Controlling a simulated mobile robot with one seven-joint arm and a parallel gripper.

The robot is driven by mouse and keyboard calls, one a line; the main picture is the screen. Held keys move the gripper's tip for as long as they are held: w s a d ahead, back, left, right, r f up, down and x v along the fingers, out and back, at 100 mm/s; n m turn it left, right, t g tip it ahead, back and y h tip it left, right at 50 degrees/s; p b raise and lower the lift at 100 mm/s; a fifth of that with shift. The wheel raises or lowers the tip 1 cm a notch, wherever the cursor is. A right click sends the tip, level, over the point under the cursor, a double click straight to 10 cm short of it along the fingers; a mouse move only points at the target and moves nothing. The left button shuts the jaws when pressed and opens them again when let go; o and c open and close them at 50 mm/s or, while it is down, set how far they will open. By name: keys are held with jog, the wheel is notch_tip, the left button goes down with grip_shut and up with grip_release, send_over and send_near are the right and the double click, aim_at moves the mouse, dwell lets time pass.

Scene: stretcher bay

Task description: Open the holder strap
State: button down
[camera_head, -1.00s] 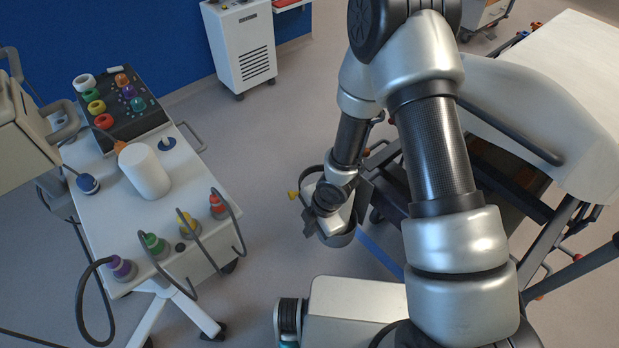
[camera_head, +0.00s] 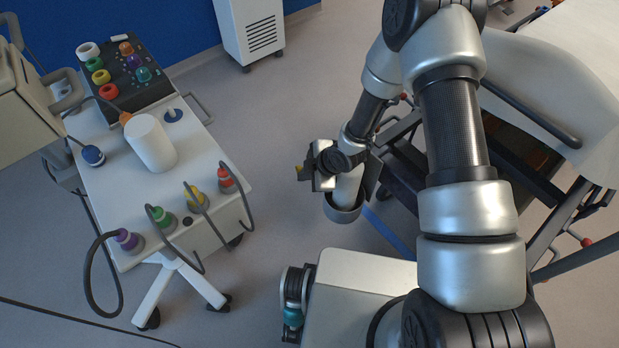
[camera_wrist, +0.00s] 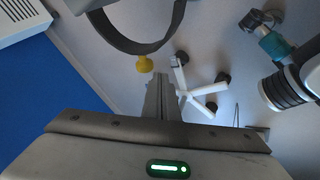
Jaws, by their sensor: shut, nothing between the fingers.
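The dark holder strap (camera_wrist: 140,44) curves as a loop across the top of the wrist view. A yellow knob (camera_wrist: 144,64) shows at the bottom of this loop. My gripper (camera_wrist: 160,80) has its fingers together, empty, just below and to the right of the knob in the picture. I cannot tell whether they touch it. In the head view, my gripper (camera_head: 322,176) covers most of the strap, and only a bit of the yellow knob (camera_head: 298,172) shows at its left. A grey round holder cup (camera_head: 342,213) shows below my gripper.
A white trolley (camera_head: 205,228) with coloured connectors and a white cylinder (camera_head: 150,143) stands at the left. The stretcher (camera_head: 585,60) and its dark frame lie at the right. Floor (camera_head: 262,190) is clear between trolley and holder.

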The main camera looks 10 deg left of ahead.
jog(key=shift+w+a+f, duration=0.3)
jog(key=shift+w, duration=0.35)
jog(key=shift+f, duration=0.1)
jog(key=w+a+m+t+h+b, duration=0.1)
jog(key=w+a+m+b, duration=0.2)
jog(key=w+m+b, duration=0.1)
jog(key=shift+w+a+t+b, duration=0.35)
jog(key=shift+w+b, duration=0.25)
jog(key=shift+b, duration=0.55)
jog(key=shift+s+a, duration=0.1)
